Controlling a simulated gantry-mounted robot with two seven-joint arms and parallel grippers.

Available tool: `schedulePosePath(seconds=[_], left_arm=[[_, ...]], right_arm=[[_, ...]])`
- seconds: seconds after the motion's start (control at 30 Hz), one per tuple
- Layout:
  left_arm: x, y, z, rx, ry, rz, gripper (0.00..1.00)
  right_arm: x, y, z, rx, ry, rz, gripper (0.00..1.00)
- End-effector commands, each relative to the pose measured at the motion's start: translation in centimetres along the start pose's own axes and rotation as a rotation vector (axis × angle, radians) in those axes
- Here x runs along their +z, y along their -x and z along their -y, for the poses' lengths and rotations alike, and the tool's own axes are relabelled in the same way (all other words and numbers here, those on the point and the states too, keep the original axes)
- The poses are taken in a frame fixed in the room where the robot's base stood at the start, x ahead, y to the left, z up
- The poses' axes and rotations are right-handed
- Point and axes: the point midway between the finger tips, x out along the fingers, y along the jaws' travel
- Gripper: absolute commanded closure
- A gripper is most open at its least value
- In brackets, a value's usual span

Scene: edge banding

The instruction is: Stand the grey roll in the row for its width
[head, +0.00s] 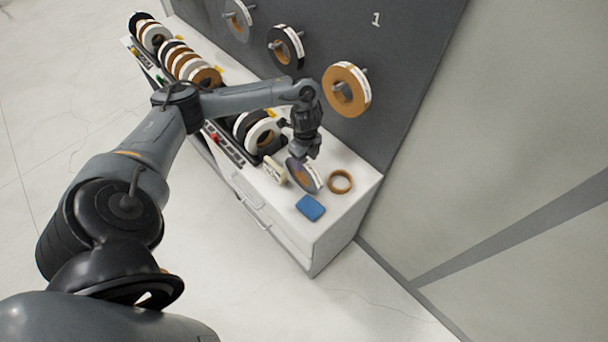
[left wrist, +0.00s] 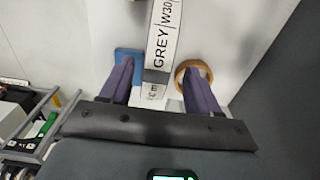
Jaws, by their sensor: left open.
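The grey roll (head: 313,182) is at the near end of the white cabinet top, close under my left gripper (head: 304,157). In the left wrist view its white label (left wrist: 163,38) reads "GREY | W30". My left gripper's two fingers (left wrist: 159,88) are apart, one on each side of the roll's label edge; I cannot tell whether they touch it. Standing rolls fill rows along the cabinet: a far group (head: 151,33), a middle group (head: 188,64) and a near group (head: 259,130), partly hidden by my arm. My right gripper is not in view.
A blue block (head: 311,207) and a brown ring (head: 340,181) lie close to the grey roll. A beige item (head: 274,169) lies left of it. A brown roll (head: 347,90) and a black roll (head: 285,46) hang on wall pegs. The cabinet's near corner is bare.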

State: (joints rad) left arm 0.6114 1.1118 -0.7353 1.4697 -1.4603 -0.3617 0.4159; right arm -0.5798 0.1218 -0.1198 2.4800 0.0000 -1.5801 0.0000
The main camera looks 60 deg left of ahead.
Motion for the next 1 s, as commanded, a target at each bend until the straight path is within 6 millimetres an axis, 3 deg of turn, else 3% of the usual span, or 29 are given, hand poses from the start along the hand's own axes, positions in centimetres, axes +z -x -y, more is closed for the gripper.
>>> schedulePosePath(seconds=[0.3, 0.67, 1.0], left_arm=[[0.2, -3.8, -0.5, 0.002, 0.002, 0.001, 0.38], [0.2, -4.6, -0.5, 0.0, 0.0, 0.002, 0.38], [0.2, -4.6, -0.4, 0.0, 0.0, 0.001, 0.89]], right_arm=[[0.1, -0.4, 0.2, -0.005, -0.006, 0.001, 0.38], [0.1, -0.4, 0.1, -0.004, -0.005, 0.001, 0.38], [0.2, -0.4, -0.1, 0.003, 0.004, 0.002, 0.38]])
